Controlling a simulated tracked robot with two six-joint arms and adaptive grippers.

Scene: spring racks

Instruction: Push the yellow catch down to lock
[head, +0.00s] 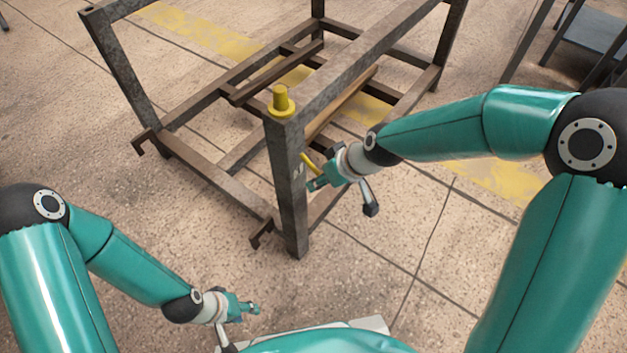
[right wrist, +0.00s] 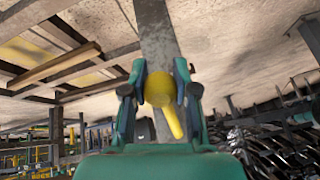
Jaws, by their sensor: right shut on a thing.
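The yellow catch (right wrist: 161,90) sits on the rack's near post, with its lever pointing down in the right wrist view. In the head view, a small part of the yellow catch (head: 310,162) shows beside the post, partly hidden by my gripper. My right gripper (head: 317,184) is at the post, and its fingers (right wrist: 160,88) are on both sides of the catch, shut on it. The dark metal rack (head: 290,200) stands upright on the floor. My left gripper (head: 252,309) is low at the left, away from the rack; its fingers are too small to tell.
A yellow knob (head: 281,100) tops the near post. Hooked feet (head: 262,234) stick out low on the rack. A dark table (head: 597,45) stands at the back right. The floor left of the rack is clear.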

